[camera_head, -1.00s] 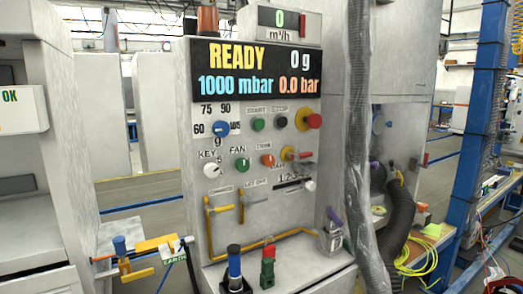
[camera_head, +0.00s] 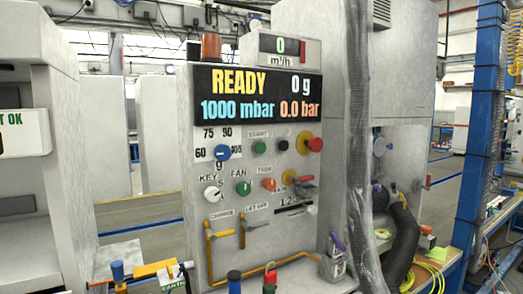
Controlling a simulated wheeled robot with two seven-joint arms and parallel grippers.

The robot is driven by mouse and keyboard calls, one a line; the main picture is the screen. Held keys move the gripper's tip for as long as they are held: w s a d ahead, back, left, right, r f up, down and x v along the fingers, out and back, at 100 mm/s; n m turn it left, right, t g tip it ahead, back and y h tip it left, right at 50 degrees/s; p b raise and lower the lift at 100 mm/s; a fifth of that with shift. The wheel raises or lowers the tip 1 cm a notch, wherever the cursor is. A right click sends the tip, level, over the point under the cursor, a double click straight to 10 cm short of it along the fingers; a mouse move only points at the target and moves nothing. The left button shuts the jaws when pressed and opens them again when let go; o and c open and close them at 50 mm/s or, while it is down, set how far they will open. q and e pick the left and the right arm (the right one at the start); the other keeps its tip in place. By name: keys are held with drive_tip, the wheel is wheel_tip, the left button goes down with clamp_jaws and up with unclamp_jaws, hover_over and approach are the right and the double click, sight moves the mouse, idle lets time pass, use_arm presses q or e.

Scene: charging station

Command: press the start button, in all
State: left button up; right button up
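The charging station's grey panel (camera_head: 205,250) stands in the middle of the head view. The green start button (camera_head: 259,147) is on it, under a small label that appears to read START. A black button (camera_head: 283,145) sits just right of it, and a large red mushroom button (camera_head: 315,145) on a yellow base is further right. The display (camera_head: 258,97) reads READY, 0 g, 1000 mbar and 0.0 bar. Neither of my grippers shows in the view, and nothing covers the start button.
Below the buttons are a white key knob (camera_head: 212,193), a green fan knob (camera_head: 243,188) and an orange knob (camera_head: 269,184). Two lever handles (camera_head: 222,234) stick out lower down. A thick grey hose (camera_head: 358,130) hangs right of the panel. A grey cabinet (camera_head: 62,170) stands at left.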

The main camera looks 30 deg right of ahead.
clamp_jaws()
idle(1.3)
